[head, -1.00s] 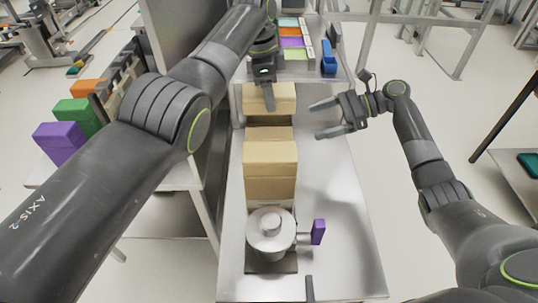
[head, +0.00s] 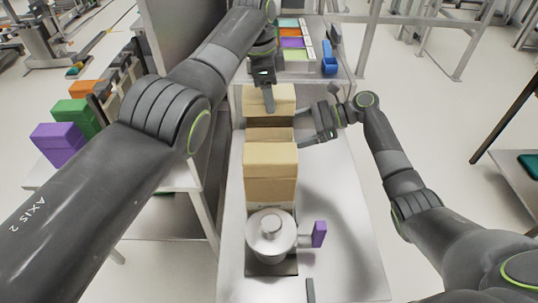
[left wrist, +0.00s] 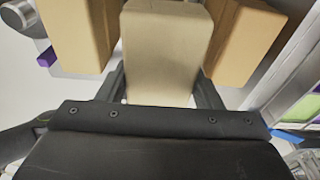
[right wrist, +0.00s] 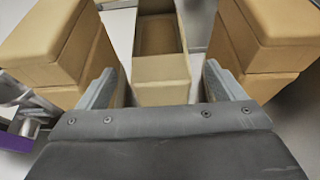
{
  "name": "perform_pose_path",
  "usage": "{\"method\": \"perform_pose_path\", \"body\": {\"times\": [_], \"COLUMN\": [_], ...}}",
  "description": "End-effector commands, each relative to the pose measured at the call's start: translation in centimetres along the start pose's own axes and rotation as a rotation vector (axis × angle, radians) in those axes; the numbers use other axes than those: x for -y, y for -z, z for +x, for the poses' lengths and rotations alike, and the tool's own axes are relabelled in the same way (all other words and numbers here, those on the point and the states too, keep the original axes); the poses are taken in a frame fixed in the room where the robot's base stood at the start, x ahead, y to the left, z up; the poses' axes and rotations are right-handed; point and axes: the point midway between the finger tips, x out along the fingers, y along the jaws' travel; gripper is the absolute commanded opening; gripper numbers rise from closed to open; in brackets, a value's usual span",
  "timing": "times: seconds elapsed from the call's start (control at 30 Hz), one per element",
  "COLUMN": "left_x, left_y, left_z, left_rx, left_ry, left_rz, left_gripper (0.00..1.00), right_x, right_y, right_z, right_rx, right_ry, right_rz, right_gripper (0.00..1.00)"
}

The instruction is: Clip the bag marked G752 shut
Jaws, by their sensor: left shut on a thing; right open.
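Three tan bags stand in a row on the metal table: a back bag (head: 255,96), a middle bag (head: 279,134) and a front bag (head: 270,165). No G752 mark is readable, and I cannot make out a clip. In the right wrist view the middle bag (right wrist: 160,70) has an open top. My left gripper (head: 269,108) points down over the row. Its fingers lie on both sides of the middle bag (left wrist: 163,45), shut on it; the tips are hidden. My right gripper (head: 303,130) is open at the bag's right end, its fingers (right wrist: 162,88) apart on either side.
A round metal device (head: 270,232) with a purple block (head: 319,233) stands before the front bag. A small dark bar (head: 310,290) is near the front edge. Coloured bins (head: 291,42) and a blue holder (head: 329,57) are at the back. The table's right side is clear.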

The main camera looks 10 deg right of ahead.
Motion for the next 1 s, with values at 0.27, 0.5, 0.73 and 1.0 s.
{"method": "perform_pose_path", "body": {"times": [0.27,0.5,0.73,1.0], "left_x": [0.0,0.0,0.0,0.0], "left_y": [0.0,0.0,0.0,0.0], "left_z": [0.0,0.0,0.0,0.0], "left_rx": [0.000,0.000,0.000,0.000], "left_ry": [0.000,0.000,0.000,0.000], "left_rz": [0.000,0.000,0.000,0.000], "left_gripper": [0.37,0.37,0.37,0.37], "right_x": [0.0,0.0,0.0,0.0], "right_y": [0.0,0.0,0.0,0.0], "right_z": [3.8,4.5,4.5,4.5], "right_rx": [0.000,0.000,-0.001,-0.001], "right_ry": [0.000,0.001,0.001,0.001], "right_rz": [0.001,0.000,0.000,0.000], "right_gripper": [0.89,0.89,0.84,0.48]}}
